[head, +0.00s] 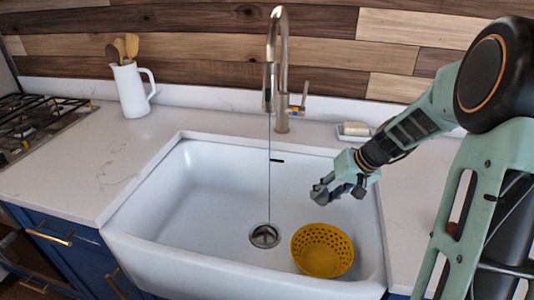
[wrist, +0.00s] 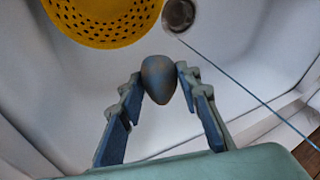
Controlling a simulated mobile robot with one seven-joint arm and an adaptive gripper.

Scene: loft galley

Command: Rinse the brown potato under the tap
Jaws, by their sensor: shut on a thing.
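My gripper (head: 338,188) is above the right part of the white sink, to the right of the water stream. In the wrist view, its two fingers are shut on the brown potato (wrist: 159,80), which sits between the fingertips. I cannot clearly make out the potato in the head view. The metal tap (head: 279,62) stands behind the sink, and a thin stream of water (head: 269,180) falls from it towards the drain. The stream also shows in the wrist view (wrist: 240,87), apart from the potato.
A yellow colander (head: 322,262) sits on the sink floor at the right, below my gripper. The drain (head: 264,235) is left of it. A soap dish (head: 354,131), a white jug with wooden utensils (head: 130,90) and a stove (head: 35,125) are around the sink (head: 205,205).

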